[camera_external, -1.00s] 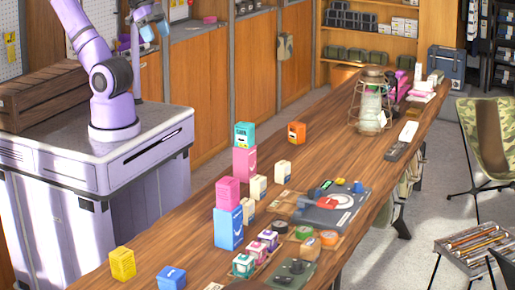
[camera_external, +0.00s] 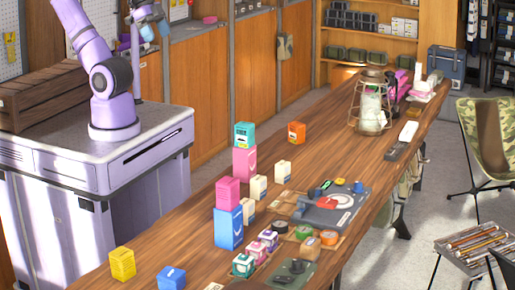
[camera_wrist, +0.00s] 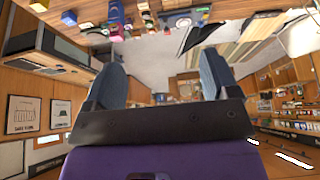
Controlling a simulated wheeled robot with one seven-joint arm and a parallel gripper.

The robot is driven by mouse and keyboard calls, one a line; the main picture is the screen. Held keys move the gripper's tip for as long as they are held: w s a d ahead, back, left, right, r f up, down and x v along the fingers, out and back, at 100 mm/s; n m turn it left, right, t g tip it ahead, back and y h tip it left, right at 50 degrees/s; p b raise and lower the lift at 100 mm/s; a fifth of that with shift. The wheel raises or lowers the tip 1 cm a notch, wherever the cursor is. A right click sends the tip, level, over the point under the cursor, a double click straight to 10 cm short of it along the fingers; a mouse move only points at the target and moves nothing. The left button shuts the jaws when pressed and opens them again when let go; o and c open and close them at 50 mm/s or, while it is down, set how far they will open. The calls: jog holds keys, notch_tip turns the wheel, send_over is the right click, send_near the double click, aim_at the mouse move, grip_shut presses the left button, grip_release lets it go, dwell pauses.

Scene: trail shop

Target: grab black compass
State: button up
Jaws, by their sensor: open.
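A small round black item (camera_external: 279,227), which looks like the black compass, lies among several small round items on the near right part of the long wooden table in the external view. A green-and-black one (camera_external: 304,232) and an orange one (camera_external: 329,238) lie to its right. My gripper (camera_external: 155,30) is high at the upper left of the external view, far from the compass and above the cabinet side. In the wrist view my gripper (camera_wrist: 164,78) shows two blue-grey fingers spread apart with nothing between them. I cannot make out the compass in the wrist view.
A glass lantern (camera_external: 371,105) stands farther back. The table's middle stretch is mostly clear.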

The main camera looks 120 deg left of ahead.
dwell(0.5)
jog(key=n+g, duration=0.2)
jog(key=g, duration=0.3)
send_over(281, 223)
notch_tip(281, 223, down, 37)
notch_tip(281, 223, down, 11)
jog(key=c, duration=1)
